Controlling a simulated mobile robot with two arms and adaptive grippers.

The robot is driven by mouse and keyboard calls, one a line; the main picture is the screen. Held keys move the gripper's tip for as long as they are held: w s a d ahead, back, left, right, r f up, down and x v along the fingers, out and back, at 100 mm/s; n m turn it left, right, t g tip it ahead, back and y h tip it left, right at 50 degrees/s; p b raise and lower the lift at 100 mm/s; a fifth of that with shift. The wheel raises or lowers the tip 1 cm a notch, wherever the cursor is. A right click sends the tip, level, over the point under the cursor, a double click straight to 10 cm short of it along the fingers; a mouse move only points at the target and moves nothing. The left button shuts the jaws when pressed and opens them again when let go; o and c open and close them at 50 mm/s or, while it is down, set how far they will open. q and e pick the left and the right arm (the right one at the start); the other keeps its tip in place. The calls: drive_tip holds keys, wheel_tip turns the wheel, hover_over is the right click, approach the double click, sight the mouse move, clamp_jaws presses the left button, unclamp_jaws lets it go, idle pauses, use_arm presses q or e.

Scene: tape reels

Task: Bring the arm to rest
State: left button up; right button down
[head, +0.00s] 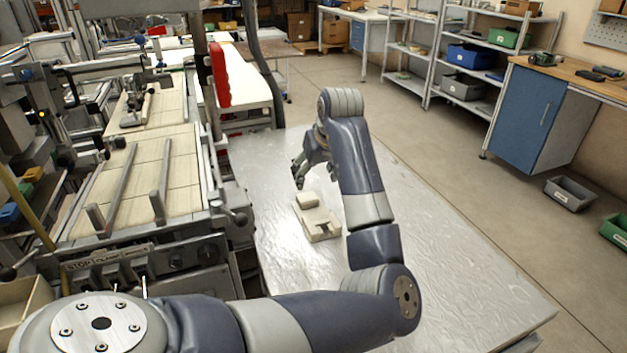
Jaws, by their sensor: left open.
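My left arm comes in from the lower left and bends up over the metal table. My left gripper (307,172) is open at the end of that arm, above the far part of the table, partly hidden by my wrist. No object shows between its fingers. A cream-coloured block-like thing (318,221) lies on the table just below and nearer than the gripper, apart from it. My right gripper is not in the picture.
The silver metal table (440,290) is bare on its right and near side. A machine with a pale bed (135,185) adjoins on the left. A blue cabinet (527,118), shelves and small bins (569,193) stand beyond open floor on the right.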

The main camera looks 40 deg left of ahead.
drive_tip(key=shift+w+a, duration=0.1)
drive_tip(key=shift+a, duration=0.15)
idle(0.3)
